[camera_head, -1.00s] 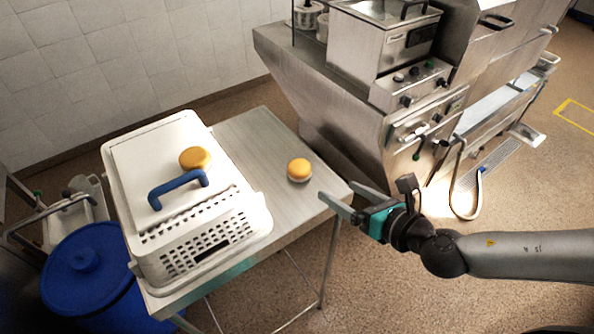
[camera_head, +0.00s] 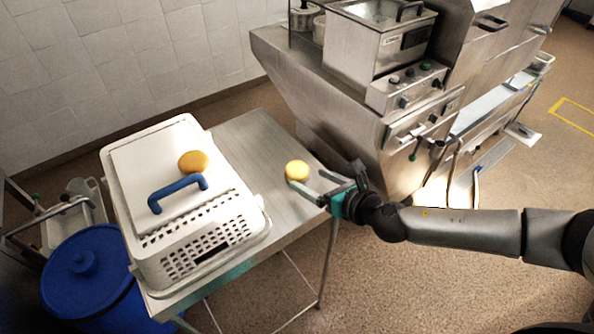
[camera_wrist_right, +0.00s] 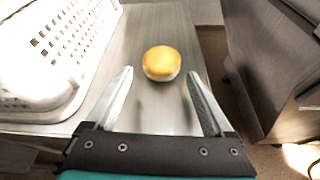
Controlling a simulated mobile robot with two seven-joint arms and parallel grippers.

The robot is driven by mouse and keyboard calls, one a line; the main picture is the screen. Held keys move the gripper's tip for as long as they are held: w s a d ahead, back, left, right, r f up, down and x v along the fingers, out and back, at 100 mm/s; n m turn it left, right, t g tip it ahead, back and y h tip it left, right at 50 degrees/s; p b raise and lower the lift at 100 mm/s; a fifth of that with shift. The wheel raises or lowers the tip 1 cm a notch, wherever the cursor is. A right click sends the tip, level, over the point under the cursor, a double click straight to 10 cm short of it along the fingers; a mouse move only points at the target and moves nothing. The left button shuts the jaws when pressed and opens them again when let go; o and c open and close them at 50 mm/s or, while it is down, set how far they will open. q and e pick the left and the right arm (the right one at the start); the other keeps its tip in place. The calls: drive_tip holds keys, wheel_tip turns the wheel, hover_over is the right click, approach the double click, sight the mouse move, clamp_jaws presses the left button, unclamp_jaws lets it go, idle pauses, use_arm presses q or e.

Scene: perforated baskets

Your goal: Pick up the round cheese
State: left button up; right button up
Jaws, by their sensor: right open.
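A round yellow cheese (camera_head: 297,171) with a pale underside sits on the steel table, right of the white basket. It also shows in the right wrist view (camera_wrist_right: 161,63), just beyond and between the fingertips. A second round yellow cheese (camera_head: 193,162) lies on top of the basket, behind the blue handle. My right gripper (camera_head: 306,184) reaches in from the right over the table edge, open and empty, with its fingers close to the table cheese. In the right wrist view the open gripper (camera_wrist_right: 159,88) has a gap wider than the cheese. My left gripper is not in view.
The white perforated basket (camera_head: 215,245) with a blue handle (camera_head: 177,189) fills the left of the steel table (camera_head: 250,135). Steel kitchen equipment (camera_head: 340,100) stands close behind and right of the table. A blue lidded bin (camera_head: 100,290) stands at lower left.

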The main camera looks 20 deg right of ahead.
sight(304, 175)
drive_tip(key=shift+x, duration=2.6)
drive_tip(key=shift+w+d, duration=0.1)
drive_tip(key=shift+d, duration=0.05)
drive_tip(key=c, duration=1.2)
